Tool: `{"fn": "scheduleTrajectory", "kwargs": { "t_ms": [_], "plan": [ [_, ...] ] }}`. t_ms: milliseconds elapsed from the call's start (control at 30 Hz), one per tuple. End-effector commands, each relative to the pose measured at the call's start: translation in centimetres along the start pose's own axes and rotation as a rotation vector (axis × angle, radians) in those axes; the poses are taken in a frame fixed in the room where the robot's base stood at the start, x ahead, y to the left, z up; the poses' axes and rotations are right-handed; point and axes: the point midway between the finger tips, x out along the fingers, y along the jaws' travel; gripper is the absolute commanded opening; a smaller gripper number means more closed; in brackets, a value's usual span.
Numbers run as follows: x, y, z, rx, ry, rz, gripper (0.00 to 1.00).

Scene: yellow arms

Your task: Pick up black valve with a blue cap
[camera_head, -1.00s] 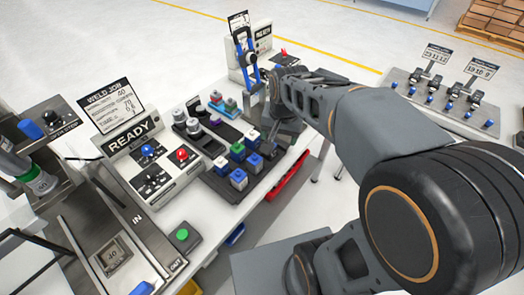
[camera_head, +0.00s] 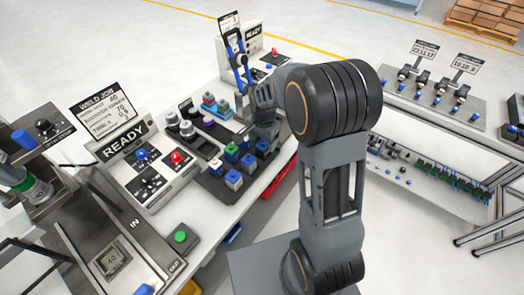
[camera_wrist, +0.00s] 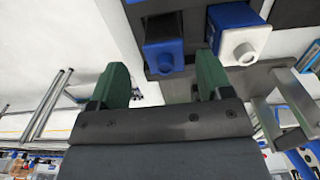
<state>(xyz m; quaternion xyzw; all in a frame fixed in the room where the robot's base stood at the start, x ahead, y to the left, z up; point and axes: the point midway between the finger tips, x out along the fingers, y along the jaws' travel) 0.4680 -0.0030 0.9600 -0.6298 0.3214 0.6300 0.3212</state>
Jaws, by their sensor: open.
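My gripper shows in the wrist view (camera_wrist: 161,70) as two green fingers, apart, with nothing held between them. A second blue-and-grey block (camera_wrist: 240,42) is beyond the right finger. In the head view my arm reaches to the dark tray (camera_head: 218,188) of coloured blocks, and its end hides part of the tray. Small black valve-like parts with blue tips (camera_head: 440,87) stand on the grey panel at the right. I cannot tell which one is the task's valve.
A READY control box (camera_head: 150,170) with blue and red buttons stands left of the tray. A stand with blue clamp arms (camera_head: 241,68) is behind it. A red bin (camera_head: 278,182) hangs along the table's right edge. Open floor lies between the tables.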

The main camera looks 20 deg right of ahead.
Motion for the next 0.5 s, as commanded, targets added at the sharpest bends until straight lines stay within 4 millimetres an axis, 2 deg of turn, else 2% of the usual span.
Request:
{"fn": "scheduleTrajectory", "kwargs": {
  "t_ms": [167,500],
  "plan": [
    [1.0,-0.1,-0.1,-0.001,-0.002,0.003,0.72],
    [5.0,-0.4,-0.3,-0.001,-0.001,0.001,0.72]
  ]
}}
